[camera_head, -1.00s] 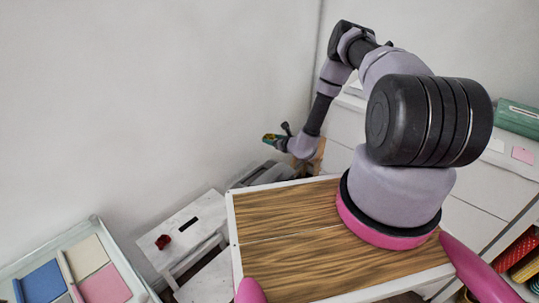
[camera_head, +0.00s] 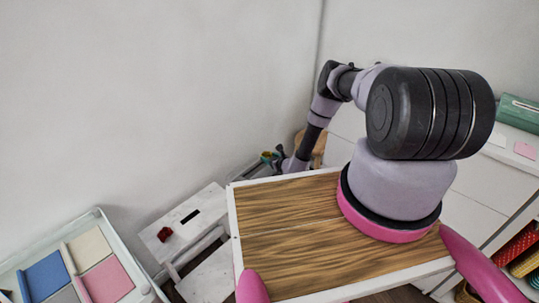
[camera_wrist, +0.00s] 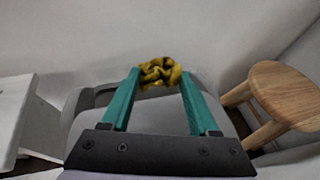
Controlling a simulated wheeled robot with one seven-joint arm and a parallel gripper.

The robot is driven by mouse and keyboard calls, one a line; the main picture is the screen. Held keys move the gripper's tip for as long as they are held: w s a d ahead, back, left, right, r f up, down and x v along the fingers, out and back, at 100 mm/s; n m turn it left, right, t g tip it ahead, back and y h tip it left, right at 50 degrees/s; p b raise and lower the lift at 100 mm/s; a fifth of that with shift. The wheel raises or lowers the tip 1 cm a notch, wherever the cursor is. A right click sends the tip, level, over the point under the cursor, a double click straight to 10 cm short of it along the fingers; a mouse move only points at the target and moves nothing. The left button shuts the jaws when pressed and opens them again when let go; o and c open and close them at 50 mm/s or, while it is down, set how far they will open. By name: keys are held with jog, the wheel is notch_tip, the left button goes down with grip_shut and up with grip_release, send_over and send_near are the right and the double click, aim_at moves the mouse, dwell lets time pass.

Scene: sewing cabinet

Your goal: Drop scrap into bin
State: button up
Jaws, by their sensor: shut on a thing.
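My gripper (camera_wrist: 160,76) has two teal fingers, shut on a crumpled yellow scrap (camera_wrist: 160,71) at their tips. The grey bin (camera_wrist: 78,101) shows behind and below the fingers in the wrist view. The scrap appears held near or over the bin; its height above it is hard to judge. In the head view my gripper (camera_head: 269,157) is small, at the far edge of the wooden top, and the bin (camera_head: 248,173) is mostly hidden behind that edge.
A round wooden stool (camera_wrist: 290,92) stands close on the right. A white step stool (camera_head: 196,210) with a small red object (camera_head: 164,234) on it stands at left. A tray with coloured panels (camera_head: 100,220) is at lower left. The wall is close behind.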

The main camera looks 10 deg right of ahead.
jog(key=o, duration=1.4)
jog(key=shift+c, duration=0.2)
jog(key=v, duration=1)
jog(key=shift+s+d+r, duration=0.15)
jog(key=shift+s+d, duration=0.05)
jog(key=shift+s, duration=0.15)
